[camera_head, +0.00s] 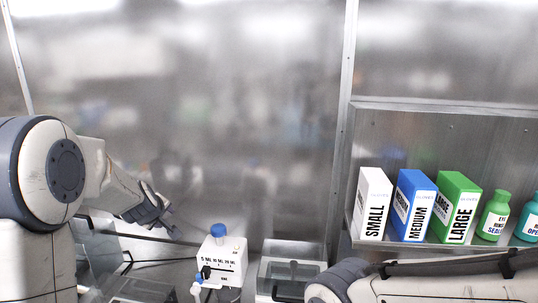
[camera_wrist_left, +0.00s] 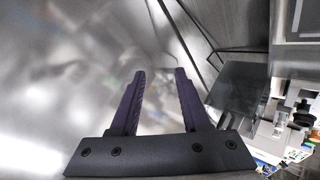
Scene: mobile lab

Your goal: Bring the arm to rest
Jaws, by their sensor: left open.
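My left arm comes in from the left in the head view, and its gripper (camera_head: 168,218) is up in front of the metal back wall, to the left of a white dispenser box. In the left wrist view the two dark fingers of the left gripper (camera_wrist_left: 160,90) stand apart with nothing between them. My right arm (camera_head: 420,285) shows at the lower right of the head view. Its gripper is not in view.
The white dispenser (camera_head: 225,250) has a blue cap. A lidded instrument (camera_head: 292,268) stands right of it. A shelf (camera_head: 440,247) at right holds white, blue and green glove boxes and two bottles. The wall area above the left gripper is clear.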

